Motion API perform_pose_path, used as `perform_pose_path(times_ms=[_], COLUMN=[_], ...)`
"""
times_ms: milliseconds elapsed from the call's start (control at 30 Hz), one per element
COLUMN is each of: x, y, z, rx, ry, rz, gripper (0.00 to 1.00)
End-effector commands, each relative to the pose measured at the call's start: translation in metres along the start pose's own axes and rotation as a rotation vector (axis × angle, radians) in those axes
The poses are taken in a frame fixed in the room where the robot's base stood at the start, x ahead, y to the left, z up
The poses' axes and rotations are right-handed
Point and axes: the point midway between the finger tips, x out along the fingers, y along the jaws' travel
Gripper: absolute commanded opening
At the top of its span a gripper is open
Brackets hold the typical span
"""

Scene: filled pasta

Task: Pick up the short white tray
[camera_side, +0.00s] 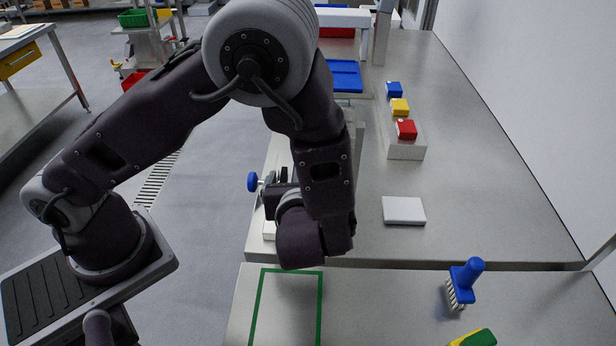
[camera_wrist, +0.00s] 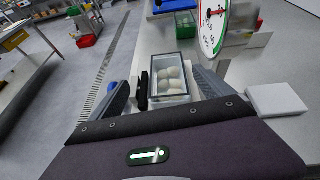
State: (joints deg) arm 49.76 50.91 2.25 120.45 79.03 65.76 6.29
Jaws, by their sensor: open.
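A low, flat white piece (camera_side: 404,210) lies on the steel table to the right of my arm; it looks like the short white tray, though no hollow shows. It also appears in the wrist view as a white slab (camera_wrist: 276,99) at the right. My gripper (camera_wrist: 163,90) is open, its two grey fingers apart on either side of a grey-rimmed container (camera_wrist: 170,97) holding several pale round pieces. I cannot tell whether the fingers touch it. In the side view my wrist hides most of the fingers and the container.
A round dial scale (camera_wrist: 212,25) stands beyond the container. A blue knob (camera_side: 252,181) is beside my wrist. A white block (camera_side: 406,150) bears blue, yellow and red pieces. The right table is mostly clear.

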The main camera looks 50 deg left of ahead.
Motion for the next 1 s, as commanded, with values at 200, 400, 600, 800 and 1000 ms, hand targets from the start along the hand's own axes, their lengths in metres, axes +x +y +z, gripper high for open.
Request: perform_pose_path(times_ms=[200, 400, 600, 800, 1000], x=[0.013, 0.049, 0.072, 0.072, 0.072], y=[-0.012, -0.011, -0.012, -0.013, -0.013], z=[-0.015, -0.014, -0.014, -0.013, -0.013], rx=[0.090, 0.086, 0.084, 0.083, 0.083], ry=[-0.026, -0.024, -0.022, -0.022, -0.022], rz=[-0.061, -0.056, -0.058, -0.059, -0.059], gripper=[0.91, 0.91, 0.91, 0.87, 0.48])
